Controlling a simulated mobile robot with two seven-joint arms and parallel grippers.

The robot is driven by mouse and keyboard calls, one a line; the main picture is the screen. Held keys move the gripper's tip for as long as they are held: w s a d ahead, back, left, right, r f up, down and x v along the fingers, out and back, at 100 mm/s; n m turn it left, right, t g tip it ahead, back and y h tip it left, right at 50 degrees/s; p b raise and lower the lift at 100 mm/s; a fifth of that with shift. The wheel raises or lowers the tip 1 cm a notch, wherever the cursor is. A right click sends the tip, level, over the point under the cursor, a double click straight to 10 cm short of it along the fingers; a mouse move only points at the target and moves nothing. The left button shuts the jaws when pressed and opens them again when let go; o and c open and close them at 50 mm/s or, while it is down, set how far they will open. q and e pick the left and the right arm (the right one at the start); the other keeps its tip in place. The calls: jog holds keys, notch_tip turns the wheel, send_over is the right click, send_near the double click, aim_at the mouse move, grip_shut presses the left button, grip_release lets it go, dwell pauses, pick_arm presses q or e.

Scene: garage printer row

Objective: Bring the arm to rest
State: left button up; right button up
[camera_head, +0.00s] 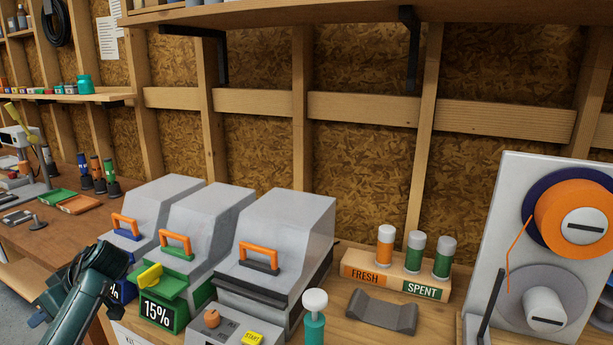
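My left arm comes in at the lower left, dark green, and ends in my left gripper (104,262). The gripper is in front of the left end of the printer row, and its fingers are not clear enough to tell open from shut. I see nothing that is clearly held in it. My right gripper is not in view.
Three grey machines with orange handles stand in a row: a blue-trimmed one (160,204), a green-trimmed one (213,217) marked 15%, and a dark-trimmed one (292,223). A white-topped teal tool (315,321), a dark cradle (382,312), a FRESH/SPENT rack (397,276) and a spool stand (516,200) are to the right.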

pick_arm(q)
jog(key=s+a+r+n+g+y, duration=0.1)
jog(key=s+a+r+g+y, duration=0.15)
jog(key=s+a, duration=0.65)
jog(key=s+a+r+g+y, duration=0.2)
jog(key=s+a+r, duration=0.1)
jog(key=s+a, duration=0.5)
jog(key=w+d+f+m+t+h, duration=0.1)
jog(key=w+f+m+t+h, duration=0.15)
jog(key=w+m+t, duration=0.95)
jog(key=w+d+r+m+t+h, duration=0.4)
jog(key=w+d+m+t+h, duration=0.2)
jog(key=w+d+m+t, duration=0.45)
jog(key=s+d+f+g+h, duration=0.2)
jog(key=s+d+f+h, duration=0.15)
jog(key=d+f, duration=0.75)
jog(key=s+d+f+g+h, duration=0.25)
jog(key=s+d+f, duration=0.25)
jog(key=d+f, duration=0.55)
jog(key=s+d+f+n+g+h, duration=0.1)
jog(key=s+d+f, duration=0.1)
jog(key=s+d, duration=0.7)
jog(key=s+d+f+n+g+h, duration=0.1)
jog(key=s+d+f+h, duration=0.1)
jog(key=s+d, duration=0.7)
jog(key=d+f, duration=0.1)
jog(key=d, duration=0.2)
jog(key=shift+f+h, duration=0.3)
jog(key=shift+f, duration=0.05)
